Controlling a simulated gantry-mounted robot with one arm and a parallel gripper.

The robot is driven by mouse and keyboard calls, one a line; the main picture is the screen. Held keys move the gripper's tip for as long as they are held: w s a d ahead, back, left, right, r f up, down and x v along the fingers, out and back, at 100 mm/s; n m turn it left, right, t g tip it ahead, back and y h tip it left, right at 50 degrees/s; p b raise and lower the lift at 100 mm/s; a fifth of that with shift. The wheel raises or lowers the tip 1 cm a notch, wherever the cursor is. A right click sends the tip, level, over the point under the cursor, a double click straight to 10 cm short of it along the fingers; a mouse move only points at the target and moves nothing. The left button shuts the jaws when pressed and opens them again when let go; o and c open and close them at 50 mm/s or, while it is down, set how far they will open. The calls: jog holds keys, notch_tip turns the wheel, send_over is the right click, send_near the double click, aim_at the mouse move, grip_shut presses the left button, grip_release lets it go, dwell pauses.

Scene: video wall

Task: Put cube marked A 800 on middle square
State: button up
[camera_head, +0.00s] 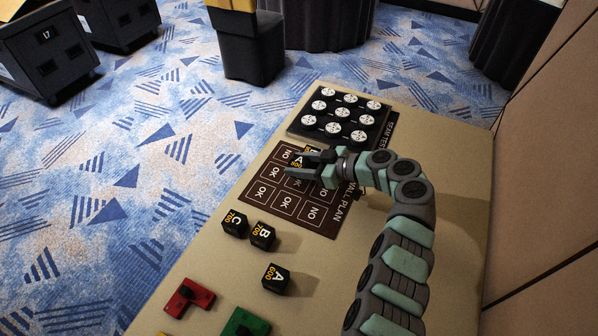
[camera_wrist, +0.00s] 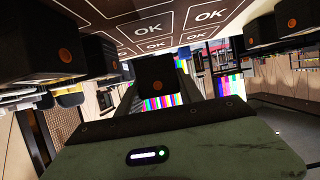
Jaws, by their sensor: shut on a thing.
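A black cube with yellow lettering (camera_head: 297,162) is held between the fingers of my gripper (camera_head: 308,167). An A shows on it, and its number is small and partly covered. In the wrist view the held cube (camera_wrist: 157,86) is a dark block with an orange dot between the two fingers. The brown wall-plan board (camera_head: 250,193) has outlined squares marked OK and NO. My gripper is over the board's upper part and partly covers its middle squares. The wrist view shows the board (camera_wrist: 160,30) beyond the cube. I cannot tell whether the cube touches the board.
Black cubes C 700 (camera_head: 235,223), B 700 (camera_head: 262,236) and A 600 (camera_head: 275,279) stand below the board. A black tray with white round pieces (camera_head: 296,126) lies beyond it. Red (camera_head: 188,297) and green (camera_head: 243,324) blocks lie at the front.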

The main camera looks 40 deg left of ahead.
notch_tip(320, 180, down, 3)
jog(key=shift+r, duration=0.2)
jog(key=shift+f+b, duration=0.3)
jog(key=shift+b, duration=0.4)
jog(key=shift+f+b, duration=0.3)
jog(key=shift+b, duration=0.2)
jog(key=o, duration=1.4)
jog(key=shift+r, duration=0.15)
